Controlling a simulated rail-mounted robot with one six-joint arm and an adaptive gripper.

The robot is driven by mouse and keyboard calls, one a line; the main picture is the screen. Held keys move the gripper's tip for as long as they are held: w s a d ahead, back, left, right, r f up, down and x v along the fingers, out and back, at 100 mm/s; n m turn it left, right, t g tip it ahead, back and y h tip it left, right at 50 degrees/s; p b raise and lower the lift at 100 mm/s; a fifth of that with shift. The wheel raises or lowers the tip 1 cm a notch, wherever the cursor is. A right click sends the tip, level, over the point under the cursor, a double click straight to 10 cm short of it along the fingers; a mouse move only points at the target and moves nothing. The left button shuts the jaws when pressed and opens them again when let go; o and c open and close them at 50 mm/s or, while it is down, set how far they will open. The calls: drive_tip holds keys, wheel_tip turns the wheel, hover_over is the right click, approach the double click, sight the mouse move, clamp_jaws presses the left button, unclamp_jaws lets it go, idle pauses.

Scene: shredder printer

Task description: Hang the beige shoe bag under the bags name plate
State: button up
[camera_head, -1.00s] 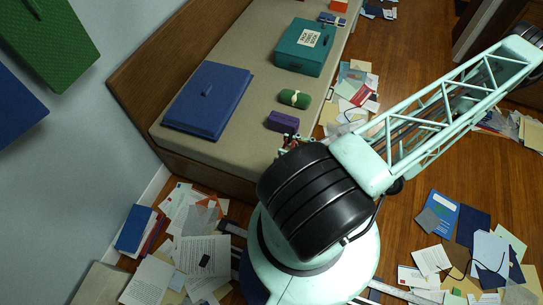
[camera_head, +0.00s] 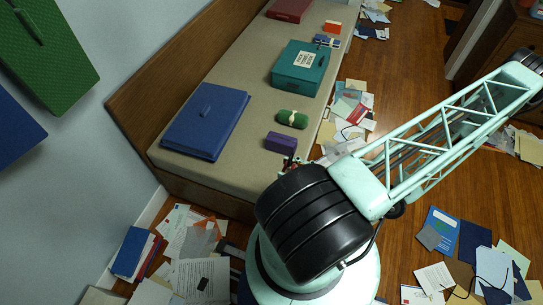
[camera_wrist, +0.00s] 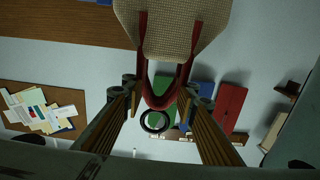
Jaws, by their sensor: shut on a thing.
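In the wrist view, the beige shoe bag (camera_wrist: 185,32) shows at the top middle, with a woven body and a dark red handle. The handle (camera_wrist: 146,75) loops down between the two fingers of my gripper (camera_wrist: 160,90), which is shut on it. The fingers look spread on either side of the loop, and the exact contact is hard to see. My gripper and the bag are not visible in the head view, where my arm's black joint fills the lower middle. I cannot make out a bags name plate in either view.
In the head view, a bench (camera_head: 232,132) holds a blue case (camera_head: 205,122), teal box (camera_head: 301,67), green roll (camera_head: 292,118) and purple box (camera_head: 281,142). Papers litter the floor.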

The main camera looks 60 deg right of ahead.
drive_tip(key=w+d+f+b, duration=0.1)
drive_tip(key=w+d, duration=0.7)
drive_tip(key=w, duration=0.3)
drive_tip(key=shift+d+f, duration=0.15)
drive_tip(key=shift+d, duration=0.1)
idle(0.6)
idle(0.4)
drive_tip(key=shift+w+d+f+b, duration=0.1)
drive_tip(key=shift+w+d+f, duration=0.1)
drive_tip(key=shift+f, duration=0.35)
drive_tip(key=shift+w+d+f+b, duration=0.15)
drive_tip(key=shift+w+f, duration=0.1)
drive_tip(key=shift+f, duration=0.25)
drive_tip(key=shift+w+d+f+b, duration=0.1)
drive_tip(key=shift+w+d+f, duration=0.1)
drive_tip(key=shift+f, duration=0.5)
drive_tip(key=o, duration=1.3)
drive_tip(key=shift+c, duration=0.2)
drive_tip(key=shift+f, duration=0.1)
